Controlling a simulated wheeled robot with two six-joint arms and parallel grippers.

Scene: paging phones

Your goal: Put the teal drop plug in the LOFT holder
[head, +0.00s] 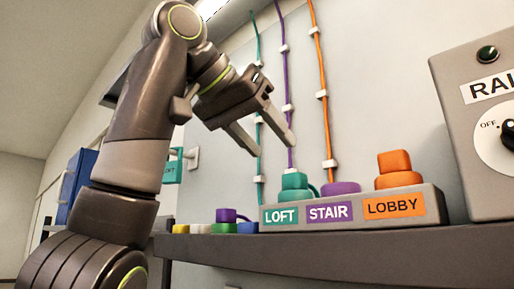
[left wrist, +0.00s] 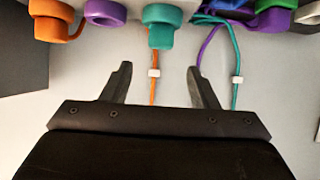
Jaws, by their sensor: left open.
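The teal plug (head: 294,183) stands upright at the LOFT place of the grey holder block (head: 434,203), above the teal LOFT label (head: 281,217). I cannot tell how deep it sits. In the left wrist view the teal plug (left wrist: 161,35) is at the top middle, beyond the fingertips. My left gripper (head: 272,148) is open and empty, above the teal plug and apart from it. It also shows in the left wrist view (left wrist: 159,68), with nothing between the fingers. My right gripper is not in view.
Left of the block, a purple plug (head: 227,215) stands among coloured sockets on the dark shelf (head: 330,262). Cords run down the wall behind. A grey box with a dial (head: 495,135) is at right.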

